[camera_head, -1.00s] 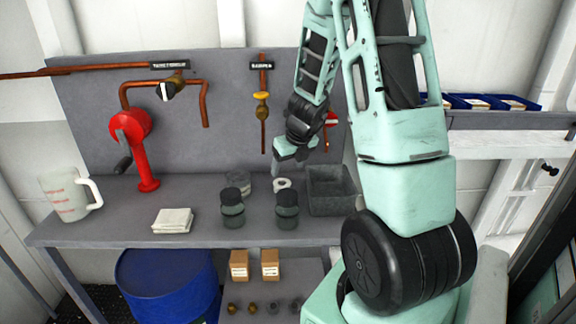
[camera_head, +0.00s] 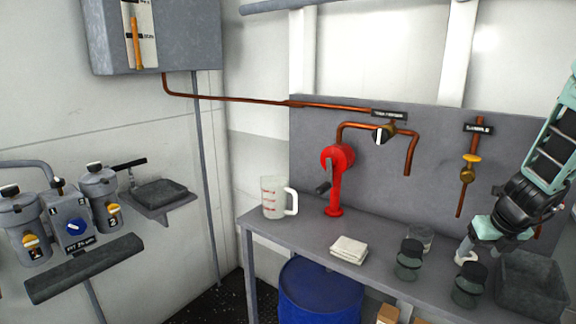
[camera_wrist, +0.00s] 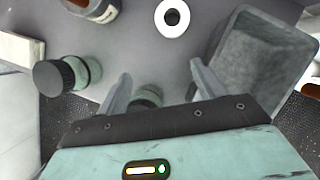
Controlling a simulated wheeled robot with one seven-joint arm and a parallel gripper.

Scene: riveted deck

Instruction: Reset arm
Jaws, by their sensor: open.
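My gripper (camera_head: 468,250) is over the right part of the grey workbench (camera_head: 310,238), at the right side of the head view. In the wrist view my gripper (camera_wrist: 160,90) is open, its two fingers apart. A green-grey jar (camera_wrist: 147,97) shows below and between the fingers; I see no contact with it. A second jar with a black lid (camera_wrist: 55,78) stands to the left in the wrist view. In the head view the two dark-lidded jars (camera_head: 409,260) (camera_head: 469,285) stand near the bench's front edge.
A folded cloth (camera_head: 349,249), a measuring jug (camera_head: 275,198) and a red hand pump (camera_head: 335,180) are further left. A blue drum (camera_head: 320,292) stands under the bench.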

